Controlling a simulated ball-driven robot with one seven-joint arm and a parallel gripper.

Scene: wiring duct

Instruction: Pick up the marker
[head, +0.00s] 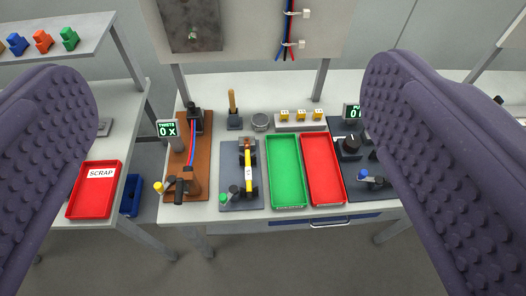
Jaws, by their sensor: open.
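My gripper (231,85) is open and empty. Its two purple studded fingers stand wide apart at the left and right of the view, above and in front of the bench. I cannot clearly tell which thing is the marker. A yellow rod with a white label (248,172) lies on a grey fixture plate at the middle of the bench. A tool with a wooden handle (232,102) stands upright in a dark block behind it. Both are well beyond the fingers and apart from them. The right finger hides part of the bench's right end.
A green tray (272,203) and a red tray (327,203) lie side by side. A brown fixture (202,155) stands left. A round tin (261,122) and a rack with yellow blocks (299,125) stand behind. A red scrap tray (88,212) is on the left table.

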